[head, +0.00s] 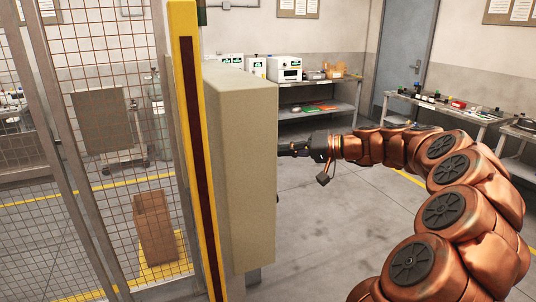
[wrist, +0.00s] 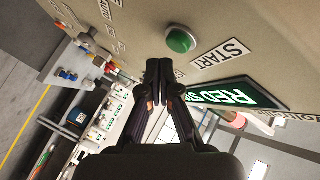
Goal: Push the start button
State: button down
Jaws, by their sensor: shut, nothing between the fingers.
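The start button is a round green button (wrist: 180,40) on a beige panel in the wrist view, beside a white label (wrist: 220,54) reading START. My gripper (wrist: 160,66) is shut and empty, its fingertips just below the button in that picture. I cannot tell whether they touch the panel; they do not cover the button. In the head view my gripper (head: 284,150) points left at the right side of the beige control cabinet (head: 240,160). The button's face of the cabinet is hidden there.
A lit green display (wrist: 235,94) and several other knobs and buttons (wrist: 90,42) share the panel. A yellow post (head: 190,120) and mesh fence (head: 110,150) stand left of the cabinet. Benches (head: 320,108) line the back; open floor (head: 320,230) lies below my arm.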

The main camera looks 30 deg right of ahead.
jog(key=shift+a+b, duration=0.3)
jog(key=shift+a, duration=0.1)
jog(key=shift+w+a+b, duration=0.1)
jog(key=shift+a+b, duration=0.25)
jog(key=shift+a, duration=0.15)
dwell(0.8)
jog(key=shift+d, duration=1)
jog(key=d, duration=0.6)
jog(key=shift+s, duration=0.35)
dwell(0.8)
